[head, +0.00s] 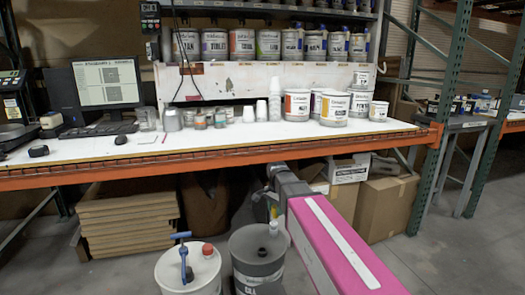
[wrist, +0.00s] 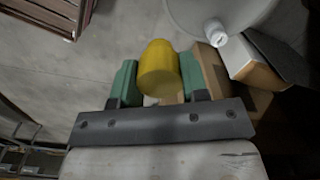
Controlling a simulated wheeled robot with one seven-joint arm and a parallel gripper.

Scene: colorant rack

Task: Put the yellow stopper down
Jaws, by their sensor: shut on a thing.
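The yellow stopper (wrist: 158,68) sits between the two green finger pads of my gripper (wrist: 157,76) in the wrist view. My gripper is shut on it and the stopper's rounded end points away from the wrist. In the head view my gripper (head: 271,205) is below the front edge of the workbench, above and behind the grey pail. Only a small patch of yellow and green shows there, and my arm hides part of it.
A white pail (head: 177,272) with a blue pump and red cap stands left of the grey pail (head: 257,267). The orange-edged workbench (head: 230,145) is above. Cardboard boxes (head: 385,208) stand at right, stacked boards (head: 128,222) at left. Bare floor lies around the pails.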

